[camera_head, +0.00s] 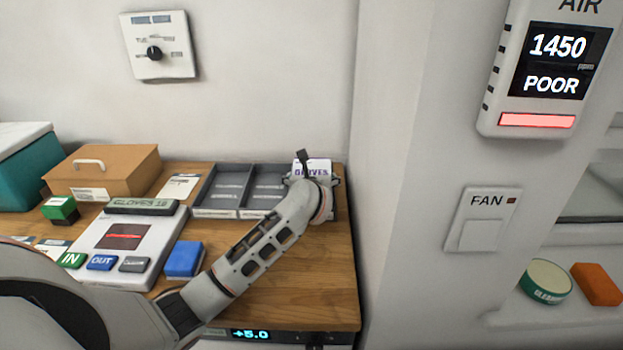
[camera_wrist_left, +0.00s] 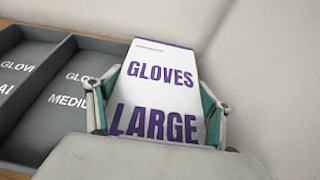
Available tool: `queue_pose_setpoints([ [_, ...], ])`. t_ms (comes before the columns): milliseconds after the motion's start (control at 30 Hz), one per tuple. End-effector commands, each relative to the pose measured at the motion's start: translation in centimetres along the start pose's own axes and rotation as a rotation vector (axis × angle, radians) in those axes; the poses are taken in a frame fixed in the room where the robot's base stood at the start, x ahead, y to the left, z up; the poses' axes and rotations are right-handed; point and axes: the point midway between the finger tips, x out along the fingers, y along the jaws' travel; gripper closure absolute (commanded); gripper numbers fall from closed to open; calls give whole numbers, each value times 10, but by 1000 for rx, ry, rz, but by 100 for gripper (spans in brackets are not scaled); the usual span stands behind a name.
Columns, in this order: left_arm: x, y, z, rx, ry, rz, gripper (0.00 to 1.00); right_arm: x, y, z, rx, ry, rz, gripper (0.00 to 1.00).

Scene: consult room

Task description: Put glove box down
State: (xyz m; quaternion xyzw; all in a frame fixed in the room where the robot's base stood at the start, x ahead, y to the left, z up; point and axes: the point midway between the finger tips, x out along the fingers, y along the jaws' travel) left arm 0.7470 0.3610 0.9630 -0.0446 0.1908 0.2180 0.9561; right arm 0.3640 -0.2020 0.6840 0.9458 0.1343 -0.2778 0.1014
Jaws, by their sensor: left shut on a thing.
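A white glove box with purple lettering reading GLOVES LARGE (camera_wrist_left: 160,75) is between the fingers of my left gripper (camera_wrist_left: 160,105) in the left wrist view. In the head view the box (camera_head: 312,165) shows at the back right of the wooden desk, partly hidden by my left gripper (camera_head: 310,180). The gripper is shut on it. A grey divided tray (camera_head: 202,212) lies just left of the box; its labels in the wrist view (camera_wrist_left: 75,100) read GLOVES and MEDIUM on one compartment. I cannot tell whether the box touches the tray or its base. My right gripper is not in view.
The desk (camera_head: 310,270) has free room at front right. A white device with IN and OUT buttons (camera_head: 165,228), a blue block (camera_head: 184,260), a green block (camera_head: 60,210) and a tan case (camera_head: 120,165) stand left. The wall rises close behind and right.

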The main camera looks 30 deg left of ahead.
Motion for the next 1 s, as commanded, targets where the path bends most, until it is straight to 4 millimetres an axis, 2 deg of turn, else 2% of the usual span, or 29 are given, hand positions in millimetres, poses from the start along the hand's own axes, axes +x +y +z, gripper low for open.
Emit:
queue_pose_setpoints([
  [200,1,0,-1,-1,-3,-1,55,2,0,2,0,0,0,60],
  [233,1,0,-2,0,0,0,15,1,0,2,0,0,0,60],
  [267,1,0,-2,0,0,0,8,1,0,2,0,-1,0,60],
  [300,1,0,-2,0,0,0,4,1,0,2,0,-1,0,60],
  [733,-3,0,1,0,0,-1,4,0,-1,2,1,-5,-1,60],
  [867,-19,-1,0,-2,1,-3,4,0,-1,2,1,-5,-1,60],
  [1000,-47,-1,0,-4,0,-4,4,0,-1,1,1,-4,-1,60],
])
